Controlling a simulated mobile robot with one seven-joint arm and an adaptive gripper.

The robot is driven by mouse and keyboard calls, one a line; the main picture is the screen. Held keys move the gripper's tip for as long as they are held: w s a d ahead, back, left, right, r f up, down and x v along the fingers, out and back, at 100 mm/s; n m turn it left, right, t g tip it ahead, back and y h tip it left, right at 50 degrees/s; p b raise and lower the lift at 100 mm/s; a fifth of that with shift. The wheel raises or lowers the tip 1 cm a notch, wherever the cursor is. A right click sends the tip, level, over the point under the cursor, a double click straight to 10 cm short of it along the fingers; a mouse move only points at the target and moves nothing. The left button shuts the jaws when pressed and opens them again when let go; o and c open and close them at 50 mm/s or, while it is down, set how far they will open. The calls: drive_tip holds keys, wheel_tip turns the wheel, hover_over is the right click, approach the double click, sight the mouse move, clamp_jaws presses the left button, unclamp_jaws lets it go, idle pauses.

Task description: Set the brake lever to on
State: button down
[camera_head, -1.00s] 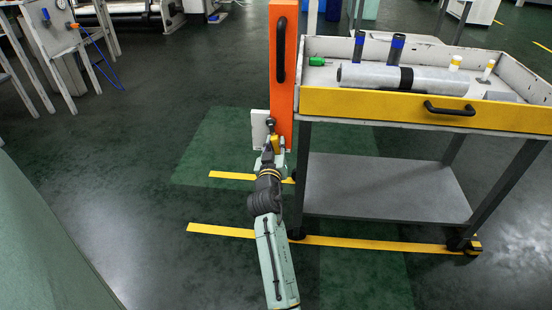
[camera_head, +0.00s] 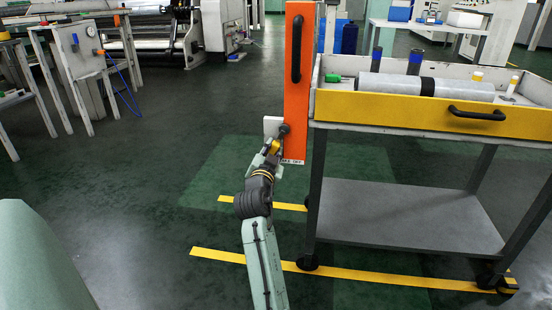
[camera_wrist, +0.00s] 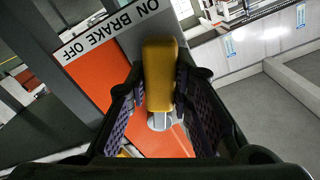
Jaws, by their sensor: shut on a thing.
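The yellow brake lever (camera_wrist: 160,62) sits between the two fingers of my gripper (camera_wrist: 160,85) in the wrist view, and the gripper is shut on it. Its grey pivot (camera_wrist: 159,123) shows below the lever. A label reading ON BRAKE OFF (camera_wrist: 103,30) appears upside down beyond it; the lever points near the ON end, away from OFF. In the head view, my gripper (camera_head: 272,150) is at the lower left edge of the orange panel (camera_head: 298,85).
A cart (camera_head: 400,116) with a yellow front stands right of the panel, carrying a grey roll (camera_head: 450,88) and smaller items. A grey plate (camera_head: 272,126) is beside the panel. Open green floor (camera_head: 130,190) lies to the left.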

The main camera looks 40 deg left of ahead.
drive_tip(key=shift+a+m, duration=0.15)
drive_tip(key=shift+m, duration=0.15)
drive_tip(key=c, duration=1.4)
unclamp_jaws()
drive_tip(key=shift+r, duration=0.15)
